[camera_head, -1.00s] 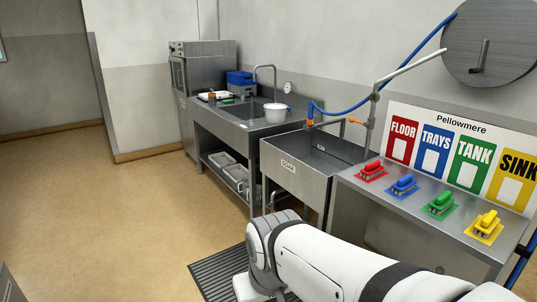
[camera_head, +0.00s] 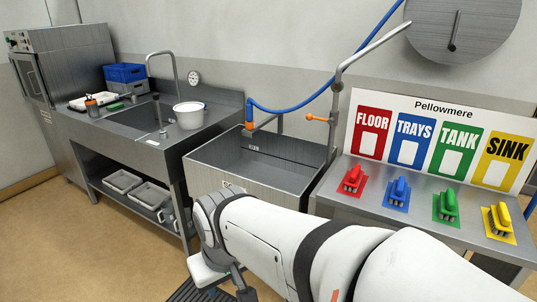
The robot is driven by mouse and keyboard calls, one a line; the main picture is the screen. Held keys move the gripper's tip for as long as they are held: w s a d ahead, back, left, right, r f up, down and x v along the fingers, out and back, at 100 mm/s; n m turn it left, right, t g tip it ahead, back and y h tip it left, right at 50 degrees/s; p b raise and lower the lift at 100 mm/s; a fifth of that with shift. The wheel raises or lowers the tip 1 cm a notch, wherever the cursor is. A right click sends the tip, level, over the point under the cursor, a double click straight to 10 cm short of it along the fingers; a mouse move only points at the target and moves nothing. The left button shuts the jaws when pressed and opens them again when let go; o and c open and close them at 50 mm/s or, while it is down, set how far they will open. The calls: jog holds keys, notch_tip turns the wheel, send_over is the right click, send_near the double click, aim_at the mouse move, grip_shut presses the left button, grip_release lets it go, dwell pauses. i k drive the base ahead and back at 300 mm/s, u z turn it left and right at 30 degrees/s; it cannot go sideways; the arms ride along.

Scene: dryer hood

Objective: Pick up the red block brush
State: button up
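The red block brush (camera_head: 353,177) lies on a red mat at the left end of the steel bench (camera_head: 330,200), below the red FLOOR panel (camera_head: 371,132). A blue brush (camera_head: 398,190), a green brush (camera_head: 446,204) and a yellow brush (camera_head: 498,218) stand in a row to its right, each on a mat of its own colour. My gripper (camera_head: 228,294) shows only in part at the bottom edge, below and left of the red brush and well apart from it. Its fingertips are cut off or too unclear to tell how they stand.
A deep steel sink (camera_head: 235,170) stands left of the brush bench. A tap pipe (camera_head: 372,50) and blue hose (camera_head: 305,105) rise over it. Open floor (camera_head: 60,235) lies at the lower left.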

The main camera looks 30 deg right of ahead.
aim_at(355, 177)
jog(key=z, duration=0.75)
jog(key=i, duration=1)
jog(key=z, duration=0.75)
jog(key=k, duration=0.75)
jog(key=z, duration=0.2)
jog(key=i, duration=0.8)
jog(key=u, duration=0.1)
